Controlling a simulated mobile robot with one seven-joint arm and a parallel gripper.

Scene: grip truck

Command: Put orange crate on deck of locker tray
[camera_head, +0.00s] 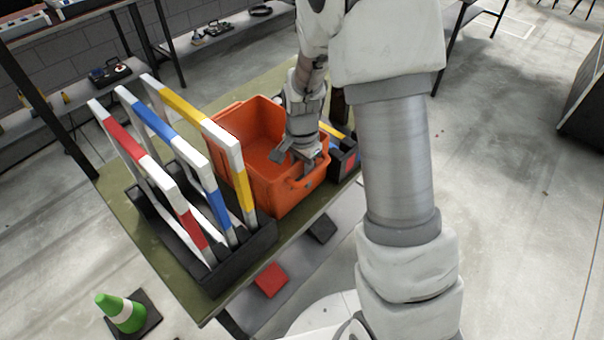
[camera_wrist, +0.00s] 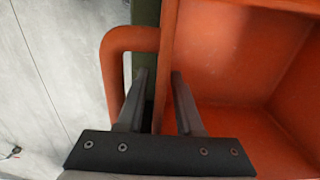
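The orange crate (camera_head: 262,150) stands upright on the green tabletop (camera_head: 150,232), with an empty interior where it shows. My gripper (camera_head: 298,160) is at the crate's near right rim, pointing down. In the wrist view my gripper (camera_wrist: 158,74) is open, one finger on each side of the crate's wall (camera_wrist: 166,60). The left finger is outside, beside the looped handle (camera_wrist: 118,60); the right finger is inside. A gap shows between the left finger and the wall; I cannot tell if the right finger touches it. I cannot pick out the locker tray with certainty.
A black rack (camera_head: 230,265) with red, blue and yellow striped barriers stands close on the crate's left. A dark box (camera_head: 345,160) is close on its right. A green cone (camera_head: 122,314) stands on the floor. A red block (camera_head: 270,280) lies below the tabletop.

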